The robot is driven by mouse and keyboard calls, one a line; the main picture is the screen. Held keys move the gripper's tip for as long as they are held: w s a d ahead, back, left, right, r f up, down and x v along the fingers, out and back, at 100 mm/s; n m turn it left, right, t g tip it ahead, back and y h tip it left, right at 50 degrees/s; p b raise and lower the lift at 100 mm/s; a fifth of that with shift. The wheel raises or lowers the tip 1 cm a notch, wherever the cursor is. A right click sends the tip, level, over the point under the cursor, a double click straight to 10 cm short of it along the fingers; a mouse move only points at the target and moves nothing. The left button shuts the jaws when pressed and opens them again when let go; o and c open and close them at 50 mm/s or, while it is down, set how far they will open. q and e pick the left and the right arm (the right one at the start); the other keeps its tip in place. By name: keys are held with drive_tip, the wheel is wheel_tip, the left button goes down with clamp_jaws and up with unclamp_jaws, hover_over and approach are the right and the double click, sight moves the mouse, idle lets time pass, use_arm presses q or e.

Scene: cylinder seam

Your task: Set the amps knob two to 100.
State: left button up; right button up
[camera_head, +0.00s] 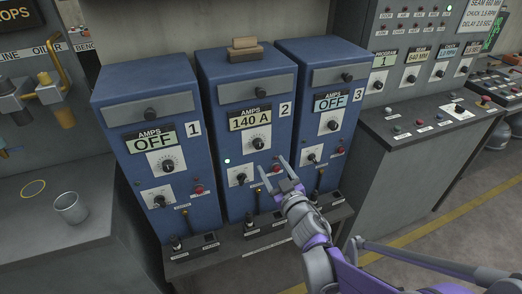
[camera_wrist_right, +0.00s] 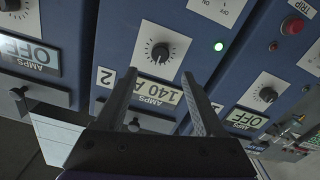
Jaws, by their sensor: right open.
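The amps knob two (camera_head: 258,143) is a black dial on a white plate on the middle blue cabinet (camera_head: 222,110), marked 2. The amps display (camera_head: 250,118) above it reads 140 A. My right gripper (camera_head: 273,166) is open and empty in front of this cabinet, appearing below and right of the knob in the head view. In the right wrist view, which is upside down, the knob (camera_wrist_right: 160,52) appears just beyond the open fingers (camera_wrist_right: 158,80); the fingers do not touch it. My left gripper is not in view.
Cabinets 1 (camera_head: 150,100) and 3 (camera_head: 318,70) stand on either side, with displays reading OFF. A green lamp (camera_head: 227,161) is lit on cabinet 2. A red button (camera_head: 277,168) and lower switch (camera_head: 241,179) lie close to my fingers. A metal cup (camera_head: 71,208) stands at left.

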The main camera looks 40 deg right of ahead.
sight(260, 146)
drive_tip(key=x, duration=0.9)
drive_tip(key=shift+w+d, duration=0.1)
drive_tip(key=shift+w, duration=0.15)
clamp_jaws()
